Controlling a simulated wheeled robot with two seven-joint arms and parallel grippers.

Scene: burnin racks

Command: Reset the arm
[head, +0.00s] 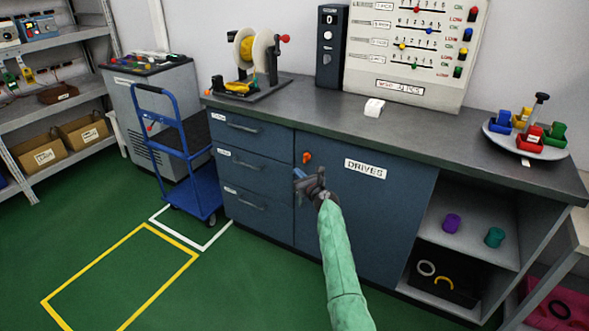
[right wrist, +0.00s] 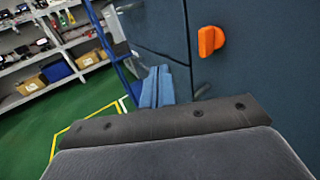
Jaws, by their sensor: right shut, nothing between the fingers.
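My right arm (head: 340,265), in a green sleeve, reaches up from the bottom of the head view. Its gripper (head: 299,174) is shut and empty, in front of the blue cabinet (head: 370,205) and below its orange knob (head: 306,157). In the right wrist view the blue fingertips (right wrist: 155,88) are together, and the orange knob (right wrist: 209,41) is apart from them, up and to the right. The "DRIVES" door looks closed. My left gripper is not in view.
A blue cart (head: 192,185) stands left of the cabinet, by yellow floor lines (head: 165,231). Open shelves (head: 465,190) are at right. Green floor is clear at left.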

